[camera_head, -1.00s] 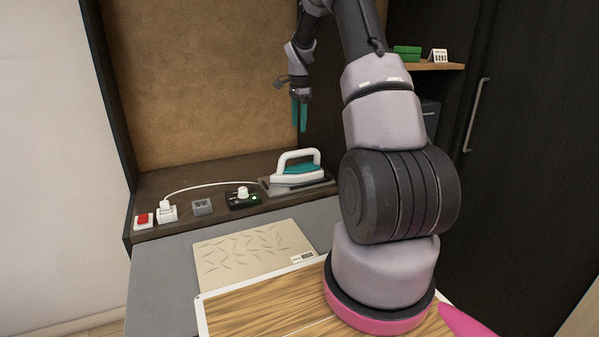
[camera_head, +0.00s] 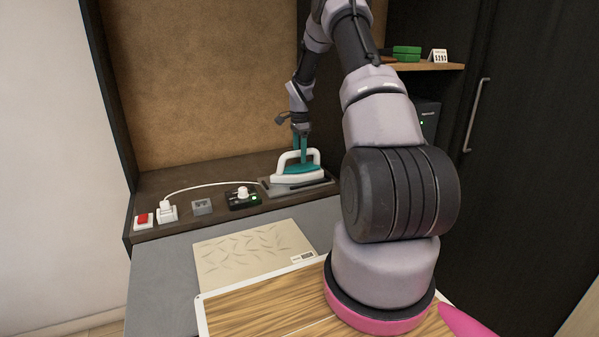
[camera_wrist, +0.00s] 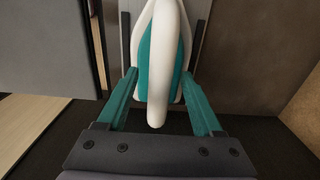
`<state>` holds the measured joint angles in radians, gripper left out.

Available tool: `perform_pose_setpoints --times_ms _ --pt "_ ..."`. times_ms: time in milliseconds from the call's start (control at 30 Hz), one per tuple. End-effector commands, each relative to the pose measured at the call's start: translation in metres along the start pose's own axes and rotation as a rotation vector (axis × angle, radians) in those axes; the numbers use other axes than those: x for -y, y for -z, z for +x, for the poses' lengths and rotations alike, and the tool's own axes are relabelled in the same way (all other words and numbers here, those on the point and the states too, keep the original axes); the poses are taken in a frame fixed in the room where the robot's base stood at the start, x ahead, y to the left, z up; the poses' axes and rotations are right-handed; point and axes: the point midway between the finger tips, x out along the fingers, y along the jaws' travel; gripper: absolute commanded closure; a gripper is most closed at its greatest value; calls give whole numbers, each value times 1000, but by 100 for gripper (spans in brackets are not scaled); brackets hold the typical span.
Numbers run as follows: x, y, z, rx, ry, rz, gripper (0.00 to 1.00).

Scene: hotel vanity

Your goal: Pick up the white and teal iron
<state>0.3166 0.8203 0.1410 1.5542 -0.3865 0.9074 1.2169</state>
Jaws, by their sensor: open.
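The white and teal iron (camera_head: 297,177) rests on a grey plate (camera_head: 325,180) on the dark shelf at the back, with its white handle arching up. My gripper (camera_head: 300,146) points down at the iron, its teal fingers at handle height. In the wrist view the iron (camera_wrist: 146,70) lies ahead between the two open fingers of my gripper (camera_wrist: 162,90). The white handle runs down the middle with a gap to the finger on each side. Exact finger depth around the handle is hard to tell in the head view.
Left of the iron on the shelf are a black device with a white knob (camera_head: 243,197), a grey socket (camera_head: 202,206), a white plug (camera_head: 167,212) with a cord, and a red switch (camera_head: 143,219). A beige patterned board (camera_head: 250,258) lies in front. A dark wall panel stands close right.

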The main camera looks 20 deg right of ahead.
Motion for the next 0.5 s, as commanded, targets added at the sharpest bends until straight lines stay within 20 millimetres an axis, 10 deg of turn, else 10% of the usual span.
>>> perform_pose_setpoints --times_ms 267,433,500 --pt "0 0 7 0 1 0 32" --pt "0 0 7 0 1 0 97" --pt "0 0 7 0 1 0 100"
